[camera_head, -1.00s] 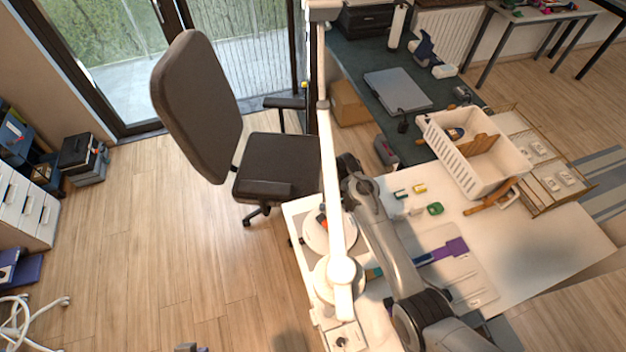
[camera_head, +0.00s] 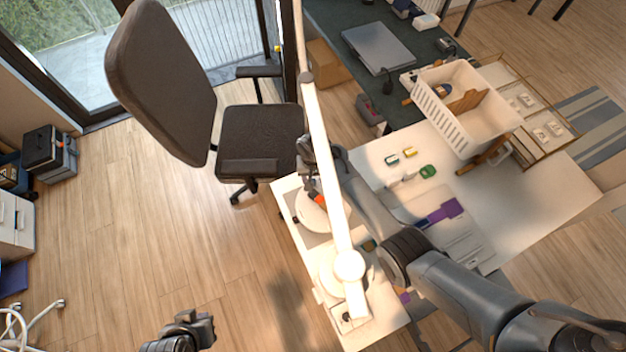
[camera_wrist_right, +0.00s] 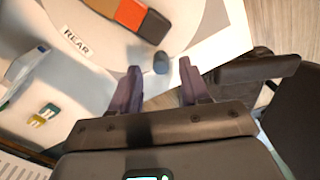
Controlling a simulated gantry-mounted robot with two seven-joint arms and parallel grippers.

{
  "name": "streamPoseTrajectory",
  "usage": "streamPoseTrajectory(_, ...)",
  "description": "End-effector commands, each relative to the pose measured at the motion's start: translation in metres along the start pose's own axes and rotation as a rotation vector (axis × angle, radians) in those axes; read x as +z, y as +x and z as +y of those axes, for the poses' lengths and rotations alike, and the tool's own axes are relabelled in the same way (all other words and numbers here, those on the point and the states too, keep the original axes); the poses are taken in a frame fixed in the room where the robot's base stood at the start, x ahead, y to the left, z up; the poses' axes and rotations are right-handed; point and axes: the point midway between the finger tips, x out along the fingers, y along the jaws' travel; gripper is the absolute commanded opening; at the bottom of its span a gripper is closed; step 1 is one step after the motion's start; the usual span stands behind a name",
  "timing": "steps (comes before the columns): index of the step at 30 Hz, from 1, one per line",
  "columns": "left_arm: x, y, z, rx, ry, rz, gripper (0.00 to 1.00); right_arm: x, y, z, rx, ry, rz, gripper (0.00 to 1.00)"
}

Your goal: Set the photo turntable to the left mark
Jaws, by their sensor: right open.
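The photo turntable is a pale round disc (camera_head: 307,214) on the left part of the white table, partly hidden behind a white pole. An object with orange and dark parts (camera_head: 316,198) lies on it; in the right wrist view this object (camera_wrist_right: 130,14) shows brown, orange and dark grey. A label reading REAR (camera_wrist_right: 75,40) lies near it. A short grey peg (camera_wrist_right: 161,63) stands near the disc's edge. My right gripper (camera_head: 307,183) is open above the turntable's far side, its fingertips either side of the peg with gaps. My left gripper (camera_head: 200,328) is low in the head view, away from the table, its jaws unclear.
A white pole (camera_head: 322,140) with a round joint crosses the view before the table. A white basket (camera_head: 440,112), a green roll (camera_head: 428,171) and a purple item (camera_head: 445,211) are on the right. An office chair (camera_head: 260,140) stands close beyond the turntable.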

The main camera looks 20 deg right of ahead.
Motion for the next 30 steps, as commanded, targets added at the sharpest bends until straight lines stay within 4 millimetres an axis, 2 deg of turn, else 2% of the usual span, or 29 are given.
streamPoseTrajectory(1, 0.0, 0.003, 0.001, 0.002, -0.002, 0.001, 0.0, 0.0, 0.007, 0.0, 0.002, 0.0, -0.002, 0.46)
streamPoseTrajectory(6, 0.001, 0.005, 0.001, 0.002, -0.003, 0.003, 0.0, 0.0, 0.02, 0.0, 0.001, 0.0, -0.001, 0.46)
streamPoseTrajectory(18, 0.001, 0.005, -0.001, -0.004, 0.004, 0.003, 0.0, 0.0, 0.024, 0.0, 0.0, 0.0, 0.0, 0.45)
streamPoseTrajectory(27, 0.001, 0.005, -0.002, -0.008, 0.01, 0.003, 0.0, 0.0, 0.024, 0.0, 0.0, 0.0, 0.0, 0.0)
streamPoseTrajectory(30, 0.001, 0.005, -0.002, -0.008, 0.009, 0.003, 0.0, 0.0, 0.024, 0.0, 0.0, 0.0, 0.0, 0.0)
